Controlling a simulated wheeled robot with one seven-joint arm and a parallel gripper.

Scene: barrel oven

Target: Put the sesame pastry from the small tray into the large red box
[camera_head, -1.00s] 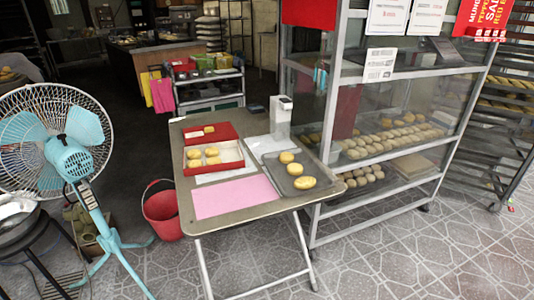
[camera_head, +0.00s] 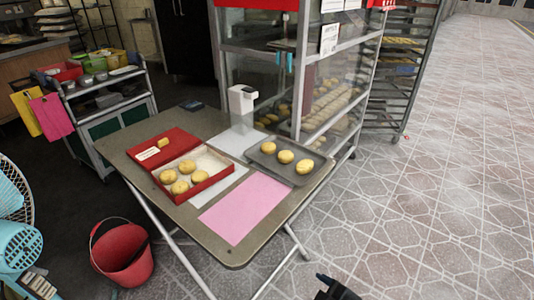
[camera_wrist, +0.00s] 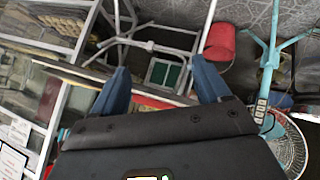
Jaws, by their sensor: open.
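The small tray (camera_head: 283,173) is dark grey and lies on the right side of the table. Three round golden pastries (camera_head: 285,157) sit on it in a row; sesame cannot be made out. The large red box (camera_head: 207,185) stands open left of the tray, with several pastries (camera_head: 180,187) inside. My gripper (camera_wrist: 161,66) shows two blue fingers spread wide in the wrist view, with nothing between them. In the head view only a dark part with a blue tip shows at the bottom edge, in front of the table and well away from the tray.
The table (camera_head: 235,254) also holds a pink sheet (camera_head: 245,208) and a white dispenser (camera_head: 242,105). A glass cabinet (camera_head: 325,85) stands behind the tray. A red bucket (camera_head: 123,255) and a blue fan (camera_head: 15,240) stand left. Tiled floor on the right is clear.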

